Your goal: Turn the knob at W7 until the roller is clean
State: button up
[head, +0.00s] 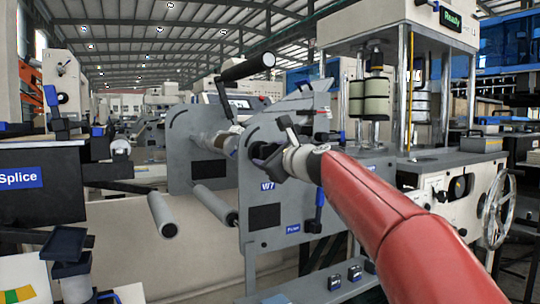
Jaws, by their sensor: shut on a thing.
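The W7 station is a grey side plate (265,220) with a blue W7 label (267,186), right of centre in the head view. My gripper (262,155) is at the plate's outer face, above the label. It is shut on a dark knob there, which the fingers mostly hide. Behind the plate, a pale roller (218,140) runs across to a second grey plate (185,150). A brownish patch shows near the roller's right end. The rest of the roller's surface is too small or hidden to judge.
A black-gripped crank (247,67) rises above the W7 plate. Two lower grey rollers (162,214) stick out toward the left. A blue-handled lever (319,208) is close below my forearm. A handwheel (496,208) stands at the right. A Splice bench (50,180) is at the left.

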jog(key=m+p, duration=0.2)
jog(key=m, duration=0.2)
jog(key=shift+m+p, duration=0.35)
jog(key=shift+m, duration=0.05)
jog(key=m+p, duration=0.2)
jog(key=m, duration=0.1)
jog(key=shift+r, duration=0.1)
jog(key=shift+m+p, duration=0.4)
jog(key=shift+m, duration=0.6)
jog(key=shift+m+p, duration=0.75)
jog(key=shift+m, duration=0.35)
jog(key=m, duration=0.2)
jog(key=shift+m, duration=0.4)
jog(key=o, duration=1)
